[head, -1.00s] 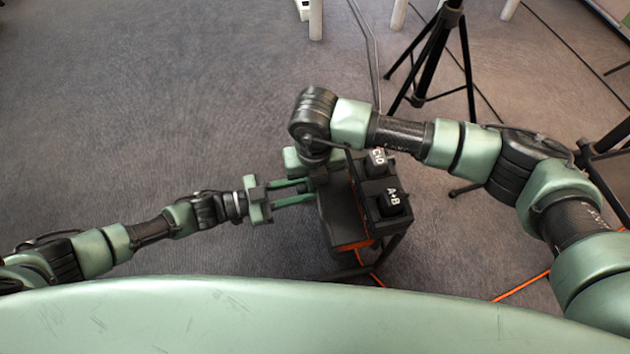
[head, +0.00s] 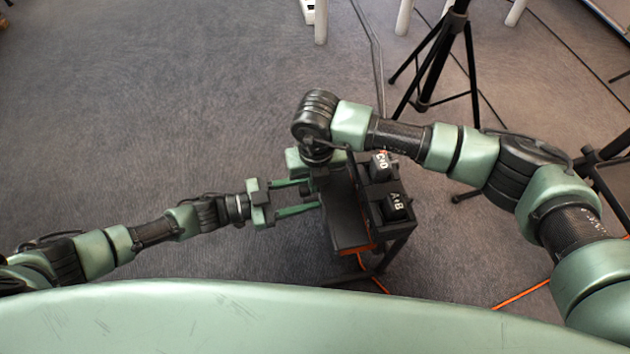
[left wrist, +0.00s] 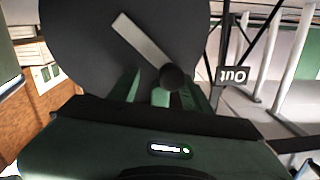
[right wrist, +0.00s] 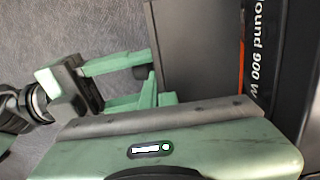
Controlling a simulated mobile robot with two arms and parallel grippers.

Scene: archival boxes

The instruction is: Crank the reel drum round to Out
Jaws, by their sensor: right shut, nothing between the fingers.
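The reel drum shows in the left wrist view as a dark disc (left wrist: 80,40). A pale crank arm (left wrist: 140,38) slants down-right across it to a dark round knob (left wrist: 172,77). An upside-down "Out" label (left wrist: 233,76) stands right of the knob, apart from it. My left gripper (head: 308,194) is open, its fingers pointing at the drum's side, one on each side of the knob; contact is unclear. My right gripper (right wrist: 158,95) is shut and empty beside the dark housing (right wrist: 190,45). In the head view my right wrist mostly hides it.
Blocks labelled "C+D" (head: 383,166) and "A+B" (head: 396,206) sit on the stand right of the housing. A black tripod (head: 440,60) stands behind. An orange cable (head: 522,293) lies on the floor. The carpet at left is clear.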

